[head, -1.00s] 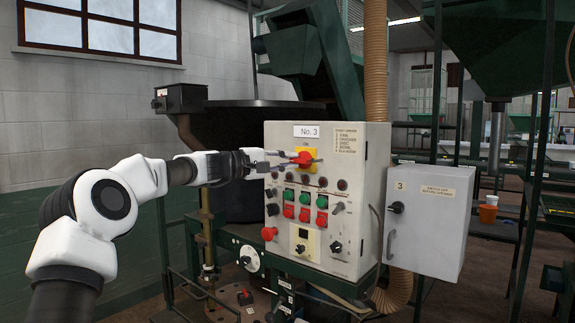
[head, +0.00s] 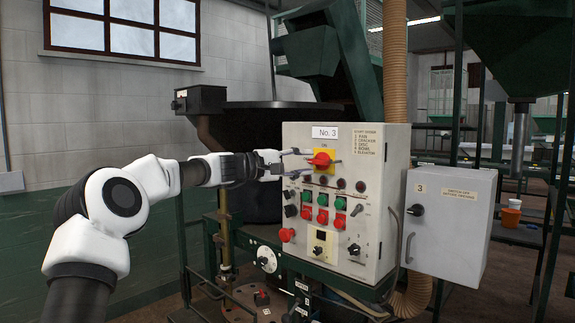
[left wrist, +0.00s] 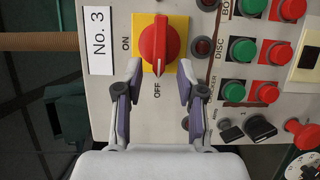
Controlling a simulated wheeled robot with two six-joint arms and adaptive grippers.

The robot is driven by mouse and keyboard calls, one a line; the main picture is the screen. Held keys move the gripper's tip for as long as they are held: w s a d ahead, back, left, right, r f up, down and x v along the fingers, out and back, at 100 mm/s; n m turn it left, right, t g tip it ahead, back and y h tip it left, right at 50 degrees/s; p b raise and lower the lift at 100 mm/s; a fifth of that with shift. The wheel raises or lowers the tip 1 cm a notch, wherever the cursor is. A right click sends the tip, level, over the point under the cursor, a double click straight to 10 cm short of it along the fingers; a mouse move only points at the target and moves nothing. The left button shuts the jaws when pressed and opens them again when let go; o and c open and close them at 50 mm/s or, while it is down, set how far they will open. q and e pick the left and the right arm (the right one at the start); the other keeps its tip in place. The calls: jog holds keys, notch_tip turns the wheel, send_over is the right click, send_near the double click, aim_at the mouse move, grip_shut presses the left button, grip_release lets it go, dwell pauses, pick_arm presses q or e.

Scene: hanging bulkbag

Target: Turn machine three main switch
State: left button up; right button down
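The main switch is a red rotary knob (head: 321,159) on a yellow plate, under the "No. 3" label (head: 325,132) on the grey control panel. In the left wrist view the knob (left wrist: 158,45) has its narrow end pointing at the word OFF; ON is printed on the side nearer the label. My left gripper (head: 309,161) is in front of the panel, at the left side of the switch. In the left wrist view its fingers (left wrist: 159,72) are open, one on each side of the knob's OFF end, with gaps to it. My right gripper is out of view.
Green and red push buttons (head: 323,200) and black selector knobs sit below the switch. A red stop button (head: 287,235) is at lower left. A grey box marked 3 (head: 450,225) juts out at right. A green chute (head: 325,55) stands behind the panel.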

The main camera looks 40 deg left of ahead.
pick_arm(q)
jog(key=v, duration=1)
jog(key=shift+s+a, duration=0.15)
jog(key=shift+s, duration=0.2)
jog(key=shift+f, duration=0.1)
